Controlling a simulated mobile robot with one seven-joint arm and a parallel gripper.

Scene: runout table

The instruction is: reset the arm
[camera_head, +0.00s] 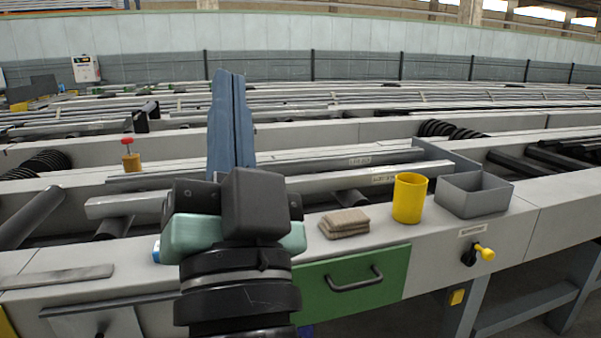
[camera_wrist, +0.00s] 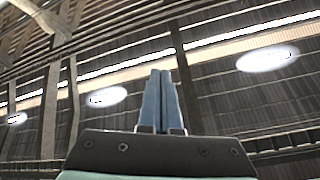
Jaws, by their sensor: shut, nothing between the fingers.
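My gripper (camera_head: 228,80) is in the head view, left of the middle, on my dark arm at the front of the table. Its long blue fingers point up and lie close together, with nothing between them. In the wrist view my gripper (camera_wrist: 161,74) is also shut and empty. It points toward the roof and hanging lamps. My arm and gripper hide part of the table's front edge and the rails behind it.
On the front ledge are a folded brown cloth (camera_head: 344,223), a yellow cup (camera_head: 409,198), a grey bin (camera_head: 473,195) and a flat metal bar (camera_head: 58,277). A green drawer (camera_head: 385,282) is below. A red-topped object (camera_head: 131,160) stands farther back. The air around the fingers looks clear.

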